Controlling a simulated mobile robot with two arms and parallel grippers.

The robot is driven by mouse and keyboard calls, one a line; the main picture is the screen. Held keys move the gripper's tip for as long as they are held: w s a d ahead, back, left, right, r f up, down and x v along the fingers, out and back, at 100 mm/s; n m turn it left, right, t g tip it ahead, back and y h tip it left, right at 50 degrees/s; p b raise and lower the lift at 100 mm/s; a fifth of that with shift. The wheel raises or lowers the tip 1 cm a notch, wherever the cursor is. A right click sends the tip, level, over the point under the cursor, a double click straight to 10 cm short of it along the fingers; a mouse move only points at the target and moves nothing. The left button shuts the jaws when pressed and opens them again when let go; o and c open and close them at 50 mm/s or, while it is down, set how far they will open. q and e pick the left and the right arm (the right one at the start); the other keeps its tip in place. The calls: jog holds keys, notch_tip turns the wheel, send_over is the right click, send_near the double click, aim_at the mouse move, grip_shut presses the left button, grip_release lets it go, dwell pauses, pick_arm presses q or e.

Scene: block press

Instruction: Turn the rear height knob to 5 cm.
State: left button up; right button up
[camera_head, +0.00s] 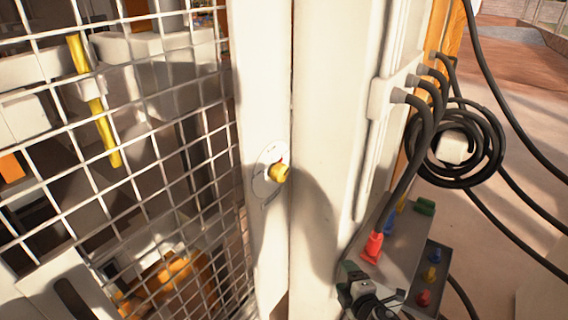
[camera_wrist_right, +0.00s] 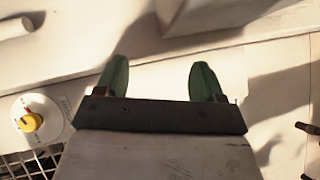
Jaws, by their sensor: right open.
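The knob (camera_head: 278,172) is yellow and sits on a round white dial plate (camera_head: 262,180) on the white column, beside the mesh. In the right wrist view the knob (camera_wrist_right: 30,122) shows at the left edge, with a small red mark on it and fine scale marks around it. The scale is too small to read. My right gripper (camera_head: 357,281) is low in the head view, below and right of the knob and apart from it. In the wrist view its green fingers (camera_wrist_right: 158,80) are spread, with nothing between them. My left gripper is not in view.
A wire mesh guard (camera_head: 215,155) stands left of the column. On the right, black cables (camera_head: 440,95) run from the cabinet, with a coiled hose (camera_head: 497,150). A control box (camera_head: 398,243) with coloured buttons sits close to my right gripper.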

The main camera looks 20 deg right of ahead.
aim_at(284, 173)
jog(key=a+r+n+t+y, duration=0.15)
jog(key=r+n+y, duration=0.25)
jog(key=r+n, duration=0.45)
jog(key=a+r+n+y+p, duration=0.1)
jog(key=a+r+n+y, duration=0.35)
jog(key=r, duration=0.75)
jog(key=a+r+n+t+y, duration=0.1)
jog(key=r+n+y, duration=0.2)
jog(key=r+n, duration=0.6)
jog(key=w+a+n+g+p, duration=0.1)
jog(key=w+a+n, duration=0.1)
jog(key=w, duration=0.1)
jog(key=w+a+n+g+p, duration=0.1)
jog(key=w+a+n, duration=0.1)
jog(key=w, duration=0.1)
jog(key=w+a+n+g+p, duration=0.1)
jog(key=w+p, duration=0.1)
jog(key=w, duration=0.1)
jog(key=shift+w+a+r+n+g, duration=0.1)
jog(key=shift+a+r+n+g, duration=0.15)
jog(key=shift+a+n, duration=0.15)
jog(key=shift+x, duration=0.75)
jog(key=shift+a+f, duration=0.1)
jog(key=shift+c, duration=0.2)
